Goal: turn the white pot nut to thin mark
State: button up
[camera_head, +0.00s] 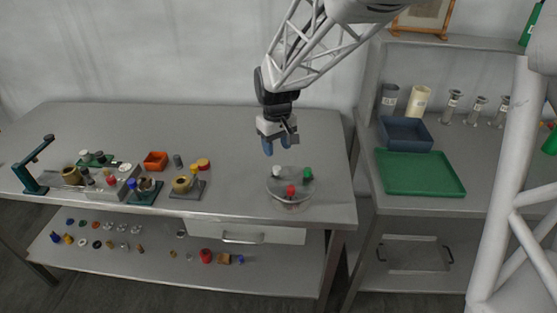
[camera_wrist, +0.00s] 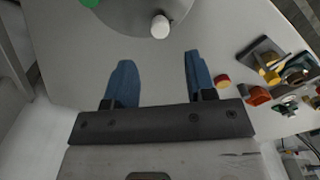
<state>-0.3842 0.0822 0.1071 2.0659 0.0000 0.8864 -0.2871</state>
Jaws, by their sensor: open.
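In the head view a round grey tank lid (camera_head: 290,184) on the right part of the table carries a white nut (camera_head: 277,171), a red one (camera_head: 291,190) and a green one (camera_head: 307,173). My gripper (camera_head: 276,146) is open and empty, above and behind the white nut, apart from it. In the wrist view the white nut (camera_wrist: 160,27) shows at the top, beyond the fingertips of my gripper (camera_wrist: 157,58). Part of the grey lid (camera_wrist: 130,15) and the green nut (camera_wrist: 90,3) also show there. The thin mark cannot be made out in either view.
Several small fixtures and an orange bin (camera_head: 155,160) stand on the left half of the table (camera_head: 240,130). The table between them and the lid is mostly clear. A green tray (camera_head: 420,173) and a blue bin (camera_head: 405,133) are on the right bench.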

aim_at(277, 168)
jog(key=shift+f, duration=0.15)
jog(key=shift+f, duration=3.75)
jog(key=shift+c, duration=0.3)
jog(key=c, duration=0.9)
jog(key=shift+o, duration=0.2)
